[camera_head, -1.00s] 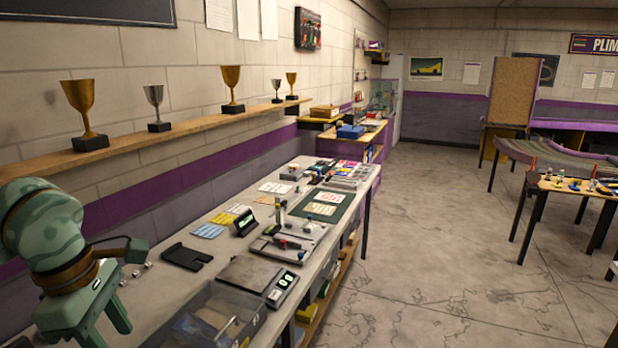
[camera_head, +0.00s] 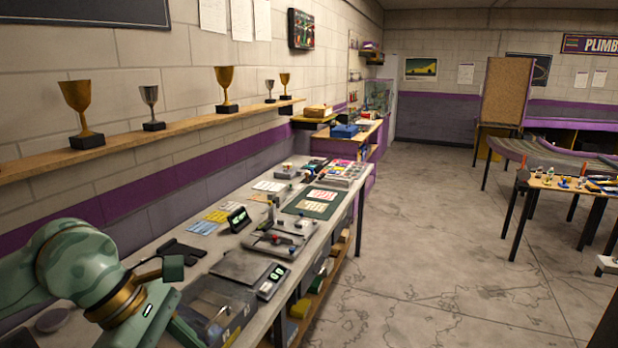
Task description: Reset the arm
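My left arm comes in at the lower left, a green camouflage-patterned arm with a brass-coloured ring. Its gripper (camera_head: 170,332) hangs over the near end of the workbench (camera_head: 338,215), beside a clear-lidded box (camera_head: 215,305). The fingertips run out of the bottom of the picture, so I cannot tell how far apart they are. I see nothing held in the visible part.
The bench carries a flat scale (camera_head: 240,266), a small display (camera_head: 238,219), a black bracket (camera_head: 182,251) and a green mat (camera_head: 315,202). A trophy shelf (camera_head: 150,138) runs above. The floor (camera_head: 420,240) to the right is open, up to a table (camera_head: 560,185).

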